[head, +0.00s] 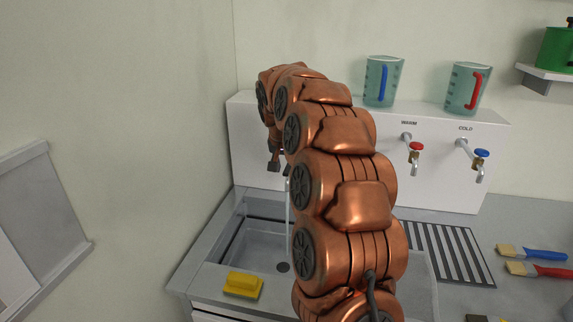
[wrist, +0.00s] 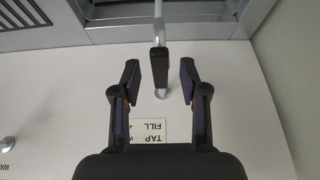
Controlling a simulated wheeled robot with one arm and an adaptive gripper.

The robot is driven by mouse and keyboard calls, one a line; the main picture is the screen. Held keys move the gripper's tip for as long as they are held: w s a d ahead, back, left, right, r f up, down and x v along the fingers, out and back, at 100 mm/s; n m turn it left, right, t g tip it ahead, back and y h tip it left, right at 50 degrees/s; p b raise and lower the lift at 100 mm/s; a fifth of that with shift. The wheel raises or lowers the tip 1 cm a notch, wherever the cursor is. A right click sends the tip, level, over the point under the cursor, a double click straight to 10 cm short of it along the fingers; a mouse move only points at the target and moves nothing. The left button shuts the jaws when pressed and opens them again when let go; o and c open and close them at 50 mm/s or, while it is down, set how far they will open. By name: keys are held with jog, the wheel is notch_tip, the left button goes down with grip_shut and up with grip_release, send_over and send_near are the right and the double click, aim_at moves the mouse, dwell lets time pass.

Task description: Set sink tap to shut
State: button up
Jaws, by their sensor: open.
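The sink tap shows in the wrist view as a dark lever (wrist: 158,66) with a pale metal stem at its base. It stands between the two fingers of my gripper (wrist: 160,78), with a visible gap on each side. My gripper is open. In the head view my gripper (head: 279,167) is above the back of the sink basin (head: 250,245), and my arm hides most of the tap. A pale vertical stream (head: 288,208), which looks like running water, drops below it into the basin.
A "TAP FILL" label (wrist: 150,131) is on the white panel (head: 250,130). Warm (head: 415,148) and cold (head: 481,155) taps are to the right, with two jugs (head: 382,82) (head: 466,89) above. A yellow sponge (head: 242,284) lies on the front rim; brushes (head: 532,253) lie at right.

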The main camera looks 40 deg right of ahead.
jog(key=shift+c, duration=0.3)
grip_shut()
jog(key=shift+s, duration=0.1)
jog(key=d+n+y+p, duration=0.3)
jog(key=d+n+y, duration=0.3)
jog(key=n, duration=1.1)
jog(key=shift+s+d, duration=0.15)
jog(key=shift+d, duration=0.05)
dwell(0.3)
jog(key=shift+n, duration=0.6)
